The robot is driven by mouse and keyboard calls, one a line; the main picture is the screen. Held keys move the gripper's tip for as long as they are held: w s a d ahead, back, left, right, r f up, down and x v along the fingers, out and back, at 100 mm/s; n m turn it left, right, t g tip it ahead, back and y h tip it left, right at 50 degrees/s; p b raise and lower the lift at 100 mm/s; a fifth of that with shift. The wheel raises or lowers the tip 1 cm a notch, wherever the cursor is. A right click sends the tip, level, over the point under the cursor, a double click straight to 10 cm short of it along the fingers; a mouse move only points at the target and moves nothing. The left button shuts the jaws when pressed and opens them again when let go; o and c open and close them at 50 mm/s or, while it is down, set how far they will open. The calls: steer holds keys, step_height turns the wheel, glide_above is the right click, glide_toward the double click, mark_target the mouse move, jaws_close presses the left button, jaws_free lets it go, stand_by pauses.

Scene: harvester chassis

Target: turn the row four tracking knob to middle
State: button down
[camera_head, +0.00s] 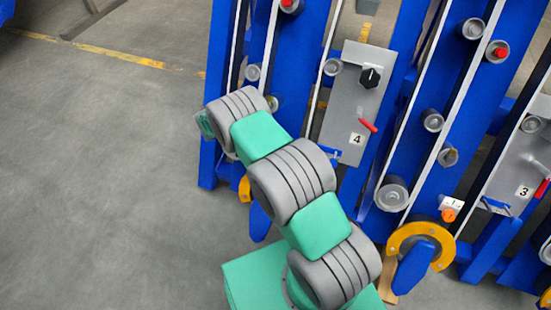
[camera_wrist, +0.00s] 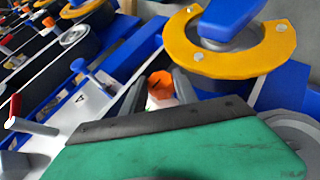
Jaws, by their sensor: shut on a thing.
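The row four tracking knob (camera_wrist: 159,84) is orange with a dark mark on top and sits on a white body. It shows in the wrist view, between the two grey fingers of my gripper (camera_wrist: 160,78), which is shut on it. The body below the knob is mostly hidden by the dark edge of my gripper. In the head view my arm hides this knob and the gripper's fingers. The row four panel (camera_head: 345,110) is grey, with a label 4, a black knob (camera_head: 370,77) and a red lever (camera_head: 368,126).
A yellow ring (camera_wrist: 270,55) around a blue part lies just beyond the knob. A blue lever (camera_wrist: 88,72) stands to its left. Row three has a similar orange knob (camera_head: 449,214) and a grey panel (camera_head: 520,170). Open grey floor (camera_head: 100,180) lies at left.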

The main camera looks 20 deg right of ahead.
steer(key=c, duration=0.9)
jaws_free()
steer(key=shift+c, duration=0.2)
steer(key=p+v, duration=0.2)
steer(key=v, duration=0.5)
steer(key=shift+w+a+r, duration=0.15)
steer(key=shift+a+r, duration=0.05)
steer(key=shift+r, duration=0.1)
steer(key=shift+r, duration=0.1)
